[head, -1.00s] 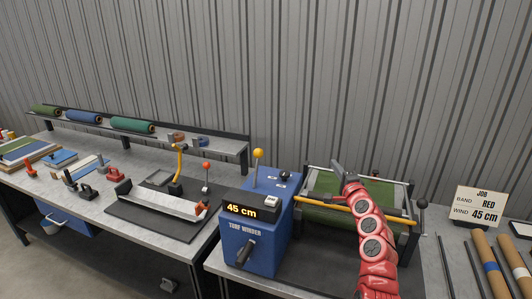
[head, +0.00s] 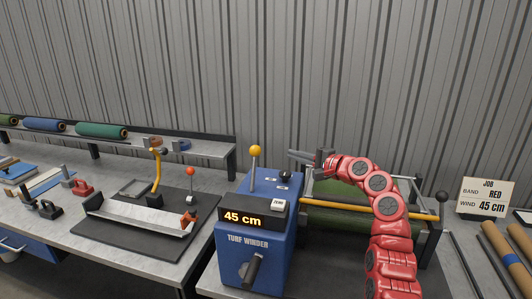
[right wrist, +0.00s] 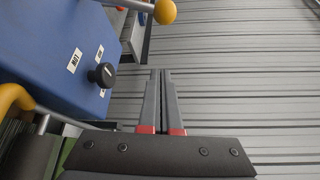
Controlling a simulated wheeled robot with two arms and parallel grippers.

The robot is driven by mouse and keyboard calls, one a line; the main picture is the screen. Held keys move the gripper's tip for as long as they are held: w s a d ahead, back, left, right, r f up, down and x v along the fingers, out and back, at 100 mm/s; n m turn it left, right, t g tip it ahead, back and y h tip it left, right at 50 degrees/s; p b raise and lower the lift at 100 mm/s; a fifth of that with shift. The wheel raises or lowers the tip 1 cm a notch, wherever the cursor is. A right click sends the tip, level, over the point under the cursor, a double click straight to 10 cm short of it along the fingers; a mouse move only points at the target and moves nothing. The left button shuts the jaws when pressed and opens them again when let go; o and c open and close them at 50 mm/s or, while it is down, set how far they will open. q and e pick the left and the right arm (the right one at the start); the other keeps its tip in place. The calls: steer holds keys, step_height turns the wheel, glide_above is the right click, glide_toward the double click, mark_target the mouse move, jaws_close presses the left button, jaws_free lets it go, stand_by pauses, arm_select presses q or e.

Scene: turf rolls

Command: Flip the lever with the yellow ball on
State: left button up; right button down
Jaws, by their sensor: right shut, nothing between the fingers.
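The lever with the yellow ball (head: 255,151) stands nearly upright on top of the blue turf winder box (head: 257,252). The yellow ball also shows at the top edge of the right wrist view (right wrist: 165,11), at the end of a grey rod. My right gripper (head: 291,155) is shut and empty, above and to the right of the winder's top, level with the ball and apart from it. Its closed fingers (right wrist: 160,73) point toward the wall in the right wrist view. My left gripper is not in view.
A black knob (right wrist: 102,75) and small white labels sit on the winder's top. The display (head: 250,218) reads 45 cm. A red-ball lever (head: 190,172) stands on the left bench. The roller frame with a yellow bar (head: 400,212) lies below my right arm.

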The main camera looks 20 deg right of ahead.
mark_target(254, 169)
steer(key=w+a+p, duration=0.5)
steer(key=w+a, duration=0.1)
steer(key=a, duration=0.1)
steer(key=shift+p, duration=0.3)
stand_by(0.8)
steer(key=shift+w+a+f, duration=0.1)
steer(key=shift+f, duration=0.05)
steer(key=shift+s+a+n+b, duration=0.25)
steer(key=shift+s+n+b, duration=0.05)
steer(key=shift+b, duration=0.25)
